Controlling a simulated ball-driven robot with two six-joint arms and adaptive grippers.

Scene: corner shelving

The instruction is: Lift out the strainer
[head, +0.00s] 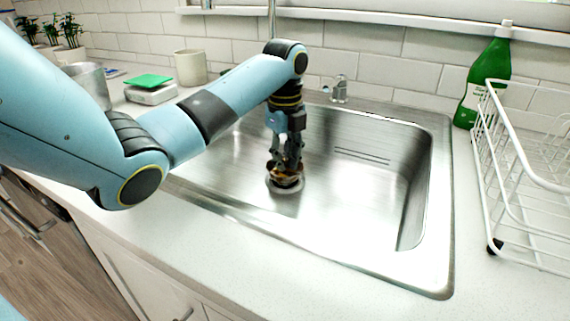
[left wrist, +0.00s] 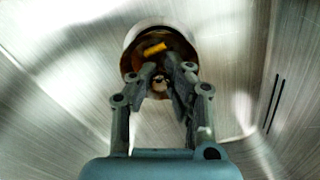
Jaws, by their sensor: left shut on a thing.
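The strainer (head: 285,179) is a small brownish round piece at the drain on the sink floor. In the left wrist view the strainer (left wrist: 181,49) shows as a dark coppery bowl with a yellow-orange bit (left wrist: 154,48) in it. A pale metal drain rim (left wrist: 134,34) shows along its edge. My left gripper (head: 285,164) reaches straight down into the sink, its fingers (left wrist: 161,78) shut on the strainer's middle. The fingers hide part of the strainer, and I cannot tell whether it is raised off its seat. My right gripper is not in view.
The steel sink (head: 345,215) is otherwise empty. A white wire rack (head: 530,190) and a green bottle (head: 484,85) stand at its right. A tap handle (head: 339,88) is behind.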

